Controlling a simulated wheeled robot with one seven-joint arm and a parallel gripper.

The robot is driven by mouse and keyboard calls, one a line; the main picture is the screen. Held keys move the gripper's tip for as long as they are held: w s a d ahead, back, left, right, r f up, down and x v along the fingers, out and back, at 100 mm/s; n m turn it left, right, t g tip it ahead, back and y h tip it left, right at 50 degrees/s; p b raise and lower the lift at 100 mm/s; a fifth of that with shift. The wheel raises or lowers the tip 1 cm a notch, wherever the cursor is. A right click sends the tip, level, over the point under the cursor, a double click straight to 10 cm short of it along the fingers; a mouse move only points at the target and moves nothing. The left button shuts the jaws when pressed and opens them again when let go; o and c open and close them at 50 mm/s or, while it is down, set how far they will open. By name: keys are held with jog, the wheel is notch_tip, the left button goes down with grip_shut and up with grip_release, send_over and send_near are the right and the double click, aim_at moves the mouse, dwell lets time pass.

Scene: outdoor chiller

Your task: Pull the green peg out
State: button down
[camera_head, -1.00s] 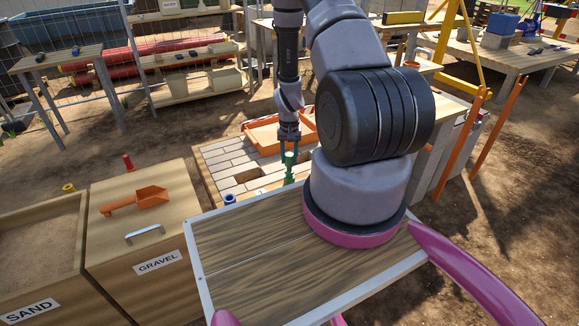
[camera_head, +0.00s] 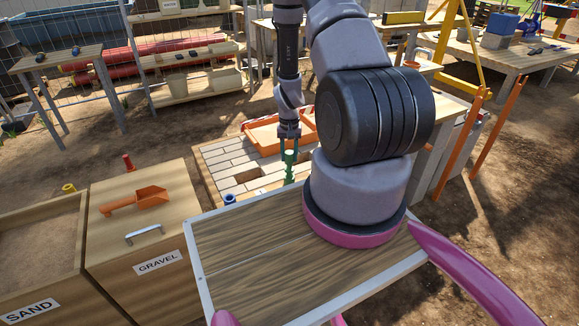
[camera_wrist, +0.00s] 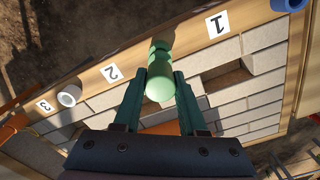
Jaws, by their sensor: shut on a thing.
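The green peg (camera_wrist: 160,72) shows in the wrist view between the two dark green fingers of my gripper (camera_wrist: 160,86). The fingers press on it from both sides near its rounded head. In the head view the green peg (camera_head: 290,168) stands upright below my gripper (camera_head: 290,150), at the near edge of the brick-patterned board. Its far end in the wrist view reaches the board's wooden edge strip, close to the label 2. I cannot tell how deep its lower end sits.
The brick board (camera_head: 240,158) has dark rectangular gaps. A white ring-shaped piece (camera_wrist: 69,95) sits by label 3 and a blue piece (camera_wrist: 288,4) beyond label 1. An orange tray (camera_head: 265,137) lies behind. The gravel box (camera_head: 110,235) with an orange scoop stands left.

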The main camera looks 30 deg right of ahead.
jog(key=shift+r, duration=2.8)
jog(key=c, duration=1.2)
grip_release()
jog(key=shift+c, duration=0.2)
grip_shut()
